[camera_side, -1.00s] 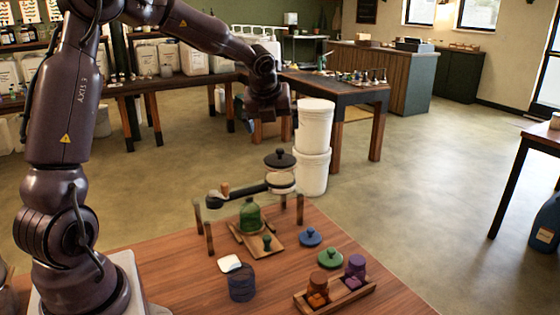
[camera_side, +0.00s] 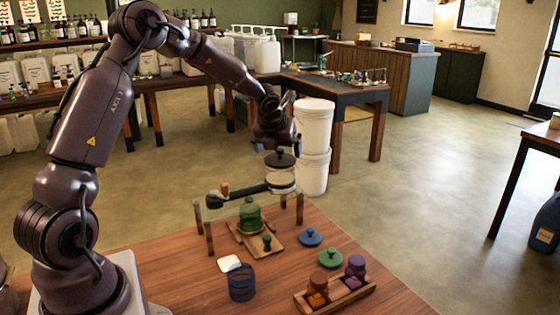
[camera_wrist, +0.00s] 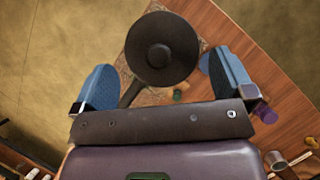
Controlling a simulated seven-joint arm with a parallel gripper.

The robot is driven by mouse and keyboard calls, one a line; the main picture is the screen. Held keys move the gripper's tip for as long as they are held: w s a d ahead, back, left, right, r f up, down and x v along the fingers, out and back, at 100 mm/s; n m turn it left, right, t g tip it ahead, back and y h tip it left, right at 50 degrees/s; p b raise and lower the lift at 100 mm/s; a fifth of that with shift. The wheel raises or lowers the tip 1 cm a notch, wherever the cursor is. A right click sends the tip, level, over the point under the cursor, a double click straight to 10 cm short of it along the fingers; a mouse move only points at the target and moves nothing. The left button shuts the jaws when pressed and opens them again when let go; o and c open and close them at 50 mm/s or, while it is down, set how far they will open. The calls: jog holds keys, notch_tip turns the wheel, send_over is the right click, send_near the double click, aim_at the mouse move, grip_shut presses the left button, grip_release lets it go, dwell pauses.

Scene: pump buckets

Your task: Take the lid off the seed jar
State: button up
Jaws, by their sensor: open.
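The jar (camera_side: 281,183) is pale, with a dark round lid (camera_side: 280,159) and a knob on top, and stands at the far side of the wooden table at the end of a dark bar. The lid is seated on it. In the wrist view the lid (camera_wrist: 165,65) fills the space between my two blue fingers, its knob near the middle, and hides the jar below. My gripper (camera_wrist: 162,72) is open and empty, with a finger to each side of the lid. In the side view my gripper (camera_side: 274,133) hangs just above the lid, apart from it.
A dark bar (camera_side: 237,194) runs left from the jar above short wooden posts. A green bell-shaped piece (camera_side: 250,217), a blue lid (camera_side: 310,236), a green lid (camera_side: 330,258), a dark blue jar (camera_side: 241,285) and a wooden tray (camera_side: 337,297) occupy the table. White buckets (camera_side: 314,145) are stacked behind.

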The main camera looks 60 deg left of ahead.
aim_at(280, 156)
jog(key=shift+x, duration=1.4)
jog(key=c, duration=0.6)
jog(key=shift+r, duration=0.15)
